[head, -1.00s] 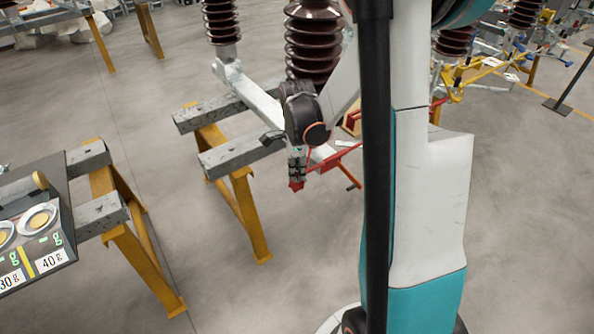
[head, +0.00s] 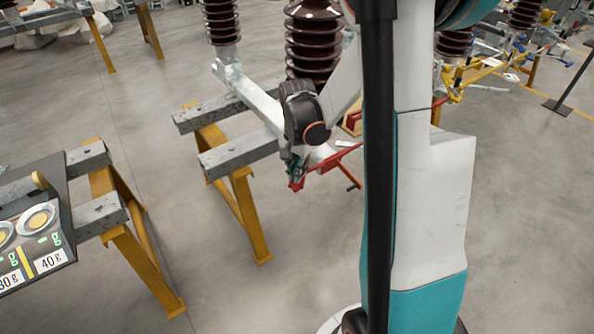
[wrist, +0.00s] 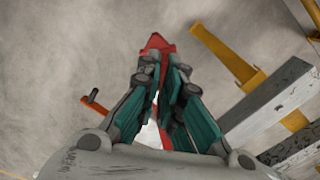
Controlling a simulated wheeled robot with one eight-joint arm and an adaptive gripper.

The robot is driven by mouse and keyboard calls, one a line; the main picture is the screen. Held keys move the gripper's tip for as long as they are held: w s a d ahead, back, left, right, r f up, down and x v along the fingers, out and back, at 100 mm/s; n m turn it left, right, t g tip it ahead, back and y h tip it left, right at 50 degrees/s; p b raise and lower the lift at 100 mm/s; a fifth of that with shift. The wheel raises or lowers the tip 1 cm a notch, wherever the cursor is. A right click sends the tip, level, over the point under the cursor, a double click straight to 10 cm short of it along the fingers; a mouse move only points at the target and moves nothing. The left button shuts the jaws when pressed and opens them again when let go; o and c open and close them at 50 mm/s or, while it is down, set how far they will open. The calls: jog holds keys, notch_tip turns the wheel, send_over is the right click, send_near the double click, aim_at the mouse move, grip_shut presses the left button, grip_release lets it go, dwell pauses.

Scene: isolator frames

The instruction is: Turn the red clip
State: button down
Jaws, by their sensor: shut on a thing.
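The red clip (head: 334,161) is a red bar at the end of the isolator frame, in the middle of the head view, with a short dark-tipped lever (head: 353,183) hanging at its right. My gripper (head: 295,177) is at its left end, partly hidden by my own wrist. In the wrist view the two teal-padded fingers of my gripper (wrist: 162,90) are shut around the red clip (wrist: 156,43), whose red tip sticks out beyond the fingertips. The orange-red lever (wrist: 95,105) shows left of the fingers. The exact contact between pads and clip is hard to see.
Brown ribbed insulators (head: 313,45) and a pale metal arm (head: 245,95) stand behind my gripper. Grey beams on yellow trestles (head: 240,195) are to the left. A dark panel with weight labels (head: 40,240) is at the far left. Bare floor lies in front.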

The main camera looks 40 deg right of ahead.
jog(key=shift+n, duration=2.3)
jog(key=c, duration=1.8)
grip_release()
jog(key=shift+o, duration=0.2)
notch_tip(320, 180, up, 12)
